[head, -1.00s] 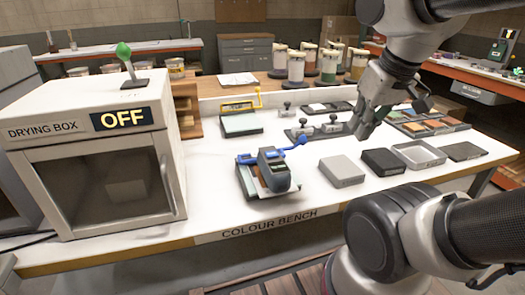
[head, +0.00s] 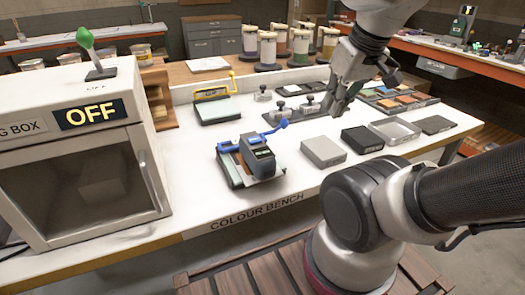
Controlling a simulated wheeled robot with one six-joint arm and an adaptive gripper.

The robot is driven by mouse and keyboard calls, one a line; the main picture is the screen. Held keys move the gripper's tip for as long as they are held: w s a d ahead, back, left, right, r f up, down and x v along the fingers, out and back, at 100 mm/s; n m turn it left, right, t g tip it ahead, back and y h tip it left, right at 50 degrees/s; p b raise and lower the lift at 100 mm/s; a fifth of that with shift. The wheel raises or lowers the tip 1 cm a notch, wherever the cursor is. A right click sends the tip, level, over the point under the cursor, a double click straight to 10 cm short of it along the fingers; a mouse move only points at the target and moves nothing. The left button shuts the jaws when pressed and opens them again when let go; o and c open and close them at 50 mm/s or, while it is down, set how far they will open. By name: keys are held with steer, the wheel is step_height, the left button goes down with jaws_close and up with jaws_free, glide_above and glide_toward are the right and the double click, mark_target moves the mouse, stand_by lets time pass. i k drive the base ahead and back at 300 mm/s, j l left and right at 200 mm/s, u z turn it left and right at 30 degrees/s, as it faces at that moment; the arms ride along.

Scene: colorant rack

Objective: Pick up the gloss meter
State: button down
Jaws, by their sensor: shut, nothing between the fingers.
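The gloss meter appears to be the dark blue-grey handheld device with a small display (head: 259,154) near the front edge of the bench. It stands on a board with a blue clamp bar (head: 232,173), with a brown and white card partly under it. My gripper (head: 338,108) hangs above the bench, up and to the right of the device, pointing down. Its fingers look closed and hold nothing. It is well apart from the device.
The drying box (head: 75,150), marked OFF, stands at the left. Bare bench top surrounds the device's left side.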

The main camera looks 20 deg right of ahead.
mark_target(260, 161)
steer(key=k+j+z, duration=0.3)
steer(key=j, duration=0.25)
steer(key=k+j+z, duration=0.3)
steer(key=k+j, duration=0.15)
steer(key=k, duration=0.1)
